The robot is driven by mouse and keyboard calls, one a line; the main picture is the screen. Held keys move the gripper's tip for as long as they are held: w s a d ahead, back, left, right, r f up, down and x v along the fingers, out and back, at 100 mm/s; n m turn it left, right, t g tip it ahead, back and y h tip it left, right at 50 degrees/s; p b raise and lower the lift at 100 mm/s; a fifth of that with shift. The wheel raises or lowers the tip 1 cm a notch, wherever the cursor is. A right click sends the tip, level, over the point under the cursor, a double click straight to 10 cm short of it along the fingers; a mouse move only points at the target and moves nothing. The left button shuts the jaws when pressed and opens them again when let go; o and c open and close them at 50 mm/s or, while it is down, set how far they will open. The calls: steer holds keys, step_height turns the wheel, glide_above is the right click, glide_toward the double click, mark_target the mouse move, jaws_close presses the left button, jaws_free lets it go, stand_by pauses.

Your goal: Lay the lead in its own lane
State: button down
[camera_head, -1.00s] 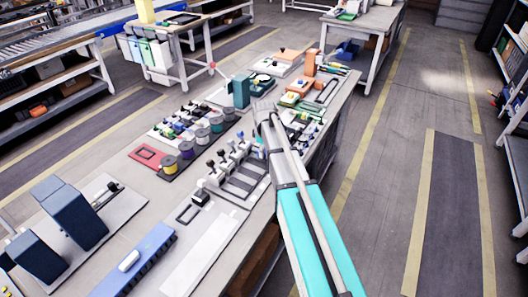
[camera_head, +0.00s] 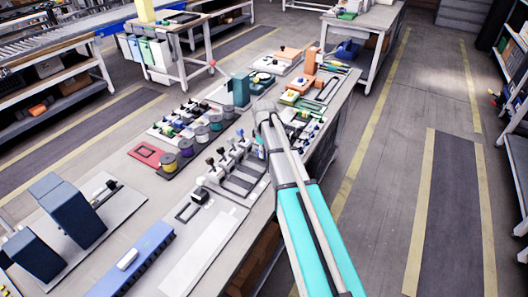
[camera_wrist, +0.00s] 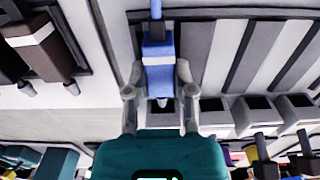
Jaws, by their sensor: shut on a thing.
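In the wrist view my gripper (camera_wrist: 160,72) is shut on the blue plug end of a lead (camera_wrist: 158,48). The thin blue cable runs from the plug towards the top edge. The plug's pale tip points down between the fingers, over or near a dark opening; I cannot tell whether it touches anything. A board of dark lanes (camera_wrist: 268,52) with pale strips between them lies to the right of the plug. The same lane board (camera_head: 240,183) shows in the head view beside my arm, which hides the gripper and the held lead there.
Several pale sockets (camera_wrist: 255,108) stand in a row right of the gripper. A bare pale panel (camera_head: 203,250) lies at the front.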

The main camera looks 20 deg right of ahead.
steer(key=shift+c, duration=1.9)
jaws_free()
step_height(320, 180, up, 9)
steer(key=p, duration=0.9)
steer(key=shift+s+r, duration=0.15)
steer(key=shift+s, duration=0.05)
steer(key=s+a+r+p, duration=0.1)
steer(key=s+p, duration=0.1)
steer(key=s, duration=0.7)
steer(key=s+a+r+p, duration=0.2)
steer(key=s, duration=0.7)
steer(key=shift+r, duration=0.25)
